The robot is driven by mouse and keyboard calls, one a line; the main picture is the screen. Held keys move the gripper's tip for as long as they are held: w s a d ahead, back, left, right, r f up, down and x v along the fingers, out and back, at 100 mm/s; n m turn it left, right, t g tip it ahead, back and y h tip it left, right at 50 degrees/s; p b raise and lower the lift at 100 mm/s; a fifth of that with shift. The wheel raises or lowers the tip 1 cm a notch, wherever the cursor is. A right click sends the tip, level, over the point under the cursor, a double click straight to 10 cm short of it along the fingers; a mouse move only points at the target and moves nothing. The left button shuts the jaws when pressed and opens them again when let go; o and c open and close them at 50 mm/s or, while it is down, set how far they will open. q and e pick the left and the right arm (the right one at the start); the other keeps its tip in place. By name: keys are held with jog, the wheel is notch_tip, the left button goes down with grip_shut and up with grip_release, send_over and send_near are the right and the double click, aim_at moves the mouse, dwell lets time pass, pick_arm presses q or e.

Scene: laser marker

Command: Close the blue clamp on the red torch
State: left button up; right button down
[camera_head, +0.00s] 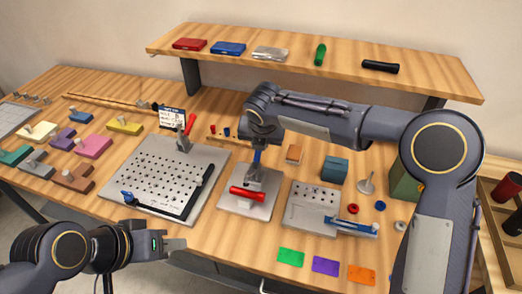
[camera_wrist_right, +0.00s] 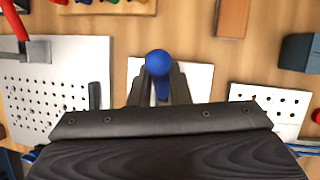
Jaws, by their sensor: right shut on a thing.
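The red torch (camera_head: 248,194) lies across a small metal plate (camera_head: 238,208) in the middle of the bench. The blue clamp's handle (camera_head: 257,158) stands roughly upright behind and above the torch, with its metal body near the torch. My right gripper (camera_head: 258,143) reaches down from above and is shut on the blue handle. In the right wrist view the handle's round blue end (camera_wrist_right: 158,63) shows between the two dark fingers. The torch is hidden in that view. My left gripper (camera_head: 174,244) is low at the front left, away from the clamp; its finger gap is unclear.
A perforated plate (camera_head: 150,177) with a red-handled clamp (camera_head: 188,127) stands to the left. A smaller plate (camera_head: 310,196) with a blue-handled piece (camera_head: 352,227) lies to the right. Coloured cards (camera_head: 325,265) lie in front. A raised shelf (camera_head: 295,62) runs behind.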

jog(key=shift+s+a+r+t+b, duration=0.1)
jog(key=shift+s+r+t+b, duration=0.15)
jog(key=shift+t+b, duration=0.35)
jog(key=shift+s+r+t+b, duration=0.1)
jog(key=shift+s+t+b, duration=0.1)
jog(key=shift+t+b, duration=0.4)
jog(key=shift+r, duration=0.25)
jog(key=c, duration=1.6)
grip_release()
jog(key=shift+o, duration=1.3)
jog(key=shift+s, duration=0.1)
jog(key=shift+f, duration=0.2)
jog(key=v, duration=0.8)
jog(key=shift+a, duration=0.15)
